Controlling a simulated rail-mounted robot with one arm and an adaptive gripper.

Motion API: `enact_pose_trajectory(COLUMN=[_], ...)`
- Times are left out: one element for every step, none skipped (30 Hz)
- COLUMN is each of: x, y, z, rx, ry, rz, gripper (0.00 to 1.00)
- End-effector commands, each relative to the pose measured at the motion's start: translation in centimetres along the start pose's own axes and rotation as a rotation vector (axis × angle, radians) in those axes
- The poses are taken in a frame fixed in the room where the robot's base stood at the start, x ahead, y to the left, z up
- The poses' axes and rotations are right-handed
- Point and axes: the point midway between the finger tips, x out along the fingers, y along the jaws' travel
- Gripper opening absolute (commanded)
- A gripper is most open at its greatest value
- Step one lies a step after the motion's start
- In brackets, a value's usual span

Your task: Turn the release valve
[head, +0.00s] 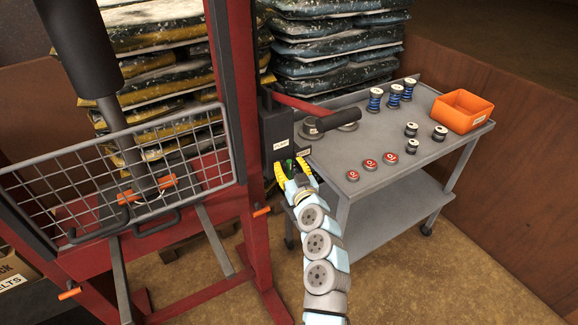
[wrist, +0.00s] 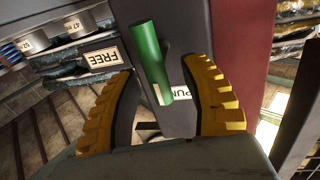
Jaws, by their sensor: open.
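The release valve's green handle (wrist: 150,62) stands between my gripper's two yellow-padded fingers (wrist: 163,72) in the wrist view. The fingers are apart, with gaps visible on both sides of the handle. In the head view my gripper (head: 292,172) is at the lower front of the dark pump box (head: 275,130), and only a bit of green shows between the fingers. A "FREE" label (wrist: 103,58) is left of the handle in the wrist view. A second label, partly hidden by the handle and right finger, reads "PUN" or similar (wrist: 183,88).
The red press frame (head: 233,110) with a wire guard (head: 120,175) stands left of the pump box. A grey cart (head: 375,125) stands close on the right, carrying spools, red discs and an orange bin (head: 463,111). A red bar (head: 300,103) and dark cylinder (head: 338,121) are near the box.

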Motion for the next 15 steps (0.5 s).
enact_pose_trajectory(x=[-0.01,-0.01,-0.02,-0.02,-0.02,-0.02,-0.02,-0.02,-0.02,-0.03,-0.03,-0.03,-0.03,-0.03,-0.03], y=[0.01,0.02,0.01,0.02,0.02,0.02,0.02,0.02,0.02,0.02,0.03,0.03,0.04,0.04,0.06], z=[0.00,0.00,0.00,0.00,-0.01,0.01,0.00,0.00,-0.01,0.01,0.01,-0.01,-0.01,-0.03,-0.06], rx=[0.000,0.000,0.000,0.000,0.000,0.000,0.000,0.000,0.000,0.000,0.000,0.001,0.003,0.005,0.010], ry=[0.000,0.000,0.000,0.000,0.000,0.000,0.000,0.000,0.000,0.000,0.000,0.000,0.000,-0.001,-0.001], rz=[0.000,0.000,0.000,0.000,0.000,0.000,0.000,0.000,0.000,0.000,0.000,0.000,0.001,0.001,0.001], gripper=[0.45,0.40,0.29,0.20,0.11,0.00,0.00,0.00,0.00,0.00,0.00,0.00,0.00,0.00,0.00])
